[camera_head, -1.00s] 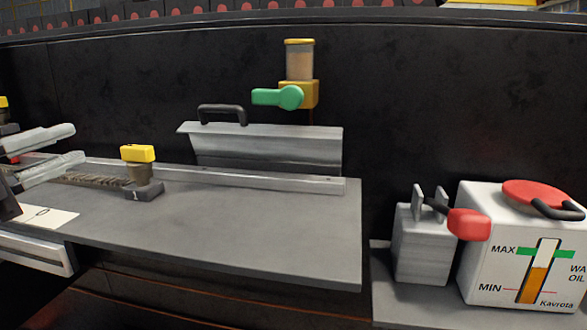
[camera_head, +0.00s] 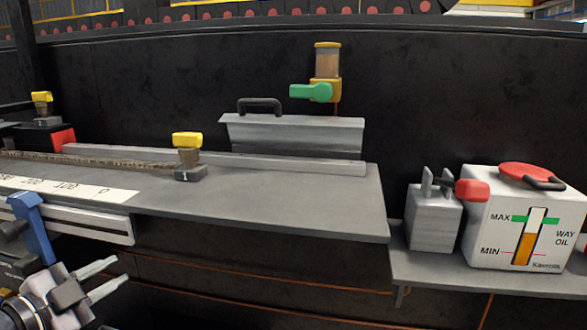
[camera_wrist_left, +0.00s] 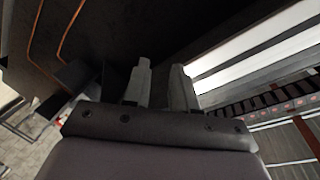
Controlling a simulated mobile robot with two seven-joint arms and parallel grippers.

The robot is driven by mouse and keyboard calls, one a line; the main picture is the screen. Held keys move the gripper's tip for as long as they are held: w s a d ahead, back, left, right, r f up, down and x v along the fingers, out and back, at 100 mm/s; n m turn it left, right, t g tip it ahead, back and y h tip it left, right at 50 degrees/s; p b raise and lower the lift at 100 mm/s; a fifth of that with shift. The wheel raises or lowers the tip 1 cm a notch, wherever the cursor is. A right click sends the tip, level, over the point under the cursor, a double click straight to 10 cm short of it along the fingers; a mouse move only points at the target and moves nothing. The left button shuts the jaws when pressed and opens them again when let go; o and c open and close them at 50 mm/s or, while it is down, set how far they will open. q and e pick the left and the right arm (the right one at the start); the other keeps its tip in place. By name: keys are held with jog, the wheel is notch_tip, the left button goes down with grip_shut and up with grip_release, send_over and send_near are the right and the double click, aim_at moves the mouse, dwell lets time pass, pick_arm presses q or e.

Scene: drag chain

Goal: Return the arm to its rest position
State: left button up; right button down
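My left gripper (camera_head: 121,270) is at the lower left of the head view, in front of and below the bench edge. Its two grey fingers point right and stand apart with nothing between them. In the left wrist view the two fingers (camera_wrist_left: 162,84) are also apart and empty, with dark space behind them. The brown drag chain (camera_head: 90,161) lies along the bench at the left, away from the gripper. A small dark block with a yellow top (camera_head: 188,142) stands at its right end. My right gripper is not in view.
The grey bench top (camera_head: 290,205) is bare at the right. A scale strip (camera_head: 70,185) and a pale rail (camera_head: 80,222) run along its front left. A blue bracket (camera_head: 32,225) is close to my left arm. A white oil tank (camera_head: 520,225) stands on a low shelf at the right.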

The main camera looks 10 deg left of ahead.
pick_arm(q)
jog(key=s+d+f+n+g+y, duration=0.1)
jog(key=s+d+f+n+g, duration=0.15)
jog(key=f, duration=0.75)
jog(key=s+d+f+n+g+y, duration=0.1)
jog(key=s+d+f+n, duration=0.25)
jog(key=f, duration=0.55)
jog(key=s+d+f+n+g, duration=0.2)
jog(key=s+d+f+n, duration=0.3)
jog(key=s+d+f, duration=0.5)
notch_tip(320, 180, up, 10)
jog(key=p, duration=1.3)
jog(key=shift+w+a+m, duration=0.15)
jog(key=shift+a+m, duration=0.15)
